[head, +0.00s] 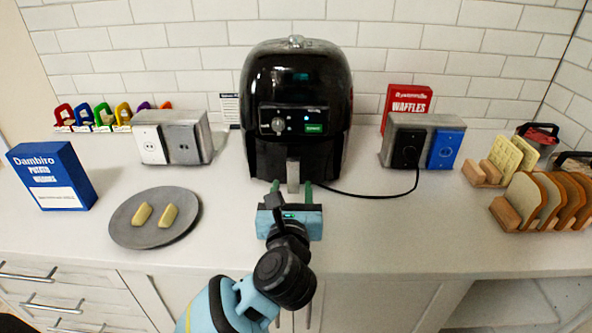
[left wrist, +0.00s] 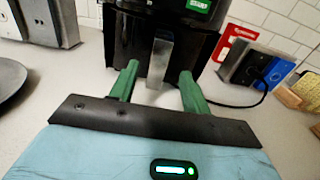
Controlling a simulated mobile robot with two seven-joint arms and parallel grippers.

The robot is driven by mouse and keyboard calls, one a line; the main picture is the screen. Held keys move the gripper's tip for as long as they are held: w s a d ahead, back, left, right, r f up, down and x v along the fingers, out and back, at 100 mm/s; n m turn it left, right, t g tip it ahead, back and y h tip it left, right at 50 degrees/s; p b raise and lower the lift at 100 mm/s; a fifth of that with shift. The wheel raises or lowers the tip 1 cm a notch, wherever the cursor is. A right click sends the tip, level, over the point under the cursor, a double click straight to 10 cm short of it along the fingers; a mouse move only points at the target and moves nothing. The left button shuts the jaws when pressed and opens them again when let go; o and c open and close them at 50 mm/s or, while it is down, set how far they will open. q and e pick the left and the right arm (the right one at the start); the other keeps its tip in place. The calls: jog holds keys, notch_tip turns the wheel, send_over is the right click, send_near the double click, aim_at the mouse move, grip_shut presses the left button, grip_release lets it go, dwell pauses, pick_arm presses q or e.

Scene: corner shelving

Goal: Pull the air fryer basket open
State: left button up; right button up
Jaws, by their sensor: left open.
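The black air fryer (head: 297,85) stands on the counter against the tiled wall, its front facing me. Its basket (head: 266,160) sits in the lower front and looks closed, with a grey upright handle (head: 293,176) at the middle. My left gripper (head: 292,186) is open just in front of the handle. In the left wrist view the handle (left wrist: 160,60) stands between and beyond the two green fingers of the left gripper (left wrist: 158,80). I cannot tell whether the fingertips reach around it; no contact shows. My right gripper is not in view.
A grey plate (head: 125,232) with two yellow pieces lies left of the arm. A blue box (head: 52,177) is farther left. Outlet blocks flank the fryer, and a black cord (head: 375,196) runs to the right one (head: 422,142). Bread racks stand at right. The front right counter is clear.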

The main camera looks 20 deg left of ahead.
aim_at(293, 172)
pick_arm(q)
jog(key=shift+x, duration=3.5)
grip_shut()
